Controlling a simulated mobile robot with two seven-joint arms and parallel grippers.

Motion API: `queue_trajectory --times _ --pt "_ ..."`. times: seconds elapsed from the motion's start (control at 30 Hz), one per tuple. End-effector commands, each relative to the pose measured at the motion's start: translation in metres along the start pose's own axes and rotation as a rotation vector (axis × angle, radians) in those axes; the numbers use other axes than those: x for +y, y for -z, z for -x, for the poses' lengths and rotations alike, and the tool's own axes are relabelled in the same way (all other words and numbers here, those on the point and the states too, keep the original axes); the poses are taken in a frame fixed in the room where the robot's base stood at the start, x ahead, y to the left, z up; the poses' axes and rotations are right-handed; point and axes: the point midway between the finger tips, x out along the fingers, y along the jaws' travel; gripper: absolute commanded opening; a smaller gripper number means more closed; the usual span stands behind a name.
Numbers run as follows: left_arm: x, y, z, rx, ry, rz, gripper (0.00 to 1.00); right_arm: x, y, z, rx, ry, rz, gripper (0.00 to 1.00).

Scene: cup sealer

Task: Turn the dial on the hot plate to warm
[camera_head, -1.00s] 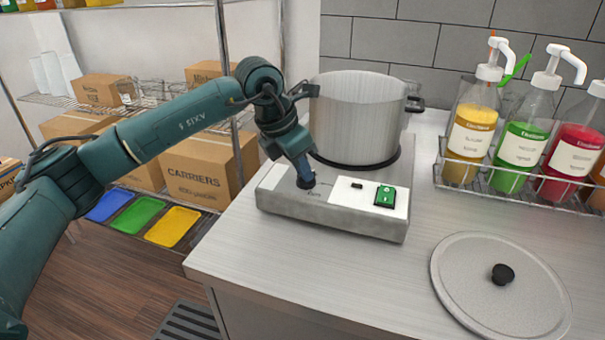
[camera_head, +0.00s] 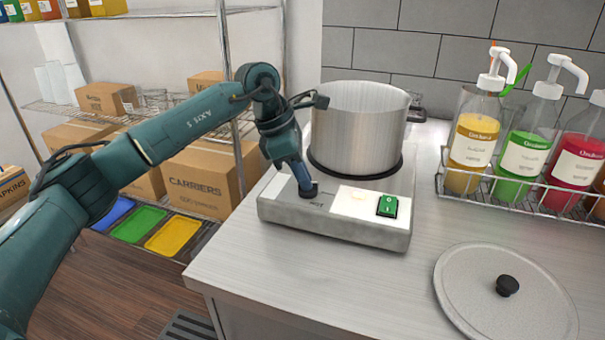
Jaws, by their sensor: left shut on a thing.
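The hot plate (camera_head: 285,212) is a low grey box at the left end of the counter. My left gripper (camera_head: 305,182) points down from the upper left and is shut on the dial. The fingers partly cover the dial, and its markings are too small to read. My right gripper is not in view.
A metal pot (camera_head: 358,128) stands on the hot plate, close behind my left gripper. A round lid (camera_head: 506,300) lies on the counter at the right. A wire rack (camera_head: 520,196) holds several sauce bottles. The counter between hot plate and lid is clear.

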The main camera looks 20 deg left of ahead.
Motion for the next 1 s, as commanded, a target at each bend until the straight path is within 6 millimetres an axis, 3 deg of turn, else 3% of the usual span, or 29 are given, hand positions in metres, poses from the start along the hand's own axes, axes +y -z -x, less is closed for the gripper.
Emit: queue_trajectory --times 0.33,0.37,0.6,0.87,1.0 --pt "0.001 0.000 0.001 0.000 -0.003 -0.001 0.00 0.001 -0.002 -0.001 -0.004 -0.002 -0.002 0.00" --pt "0.001 0.000 0.001 0.000 -0.003 -0.001 0.12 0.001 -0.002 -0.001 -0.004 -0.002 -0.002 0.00" --pt "0.000 0.000 0.001 0.000 -0.001 -0.001 0.32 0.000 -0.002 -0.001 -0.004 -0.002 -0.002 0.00" --pt "0.000 0.000 0.002 0.000 -0.001 -0.001 0.32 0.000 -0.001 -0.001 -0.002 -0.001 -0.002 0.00" --pt "0.001 0.000 0.014 -0.002 -0.003 0.000 0.32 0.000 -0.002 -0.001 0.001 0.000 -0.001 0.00"
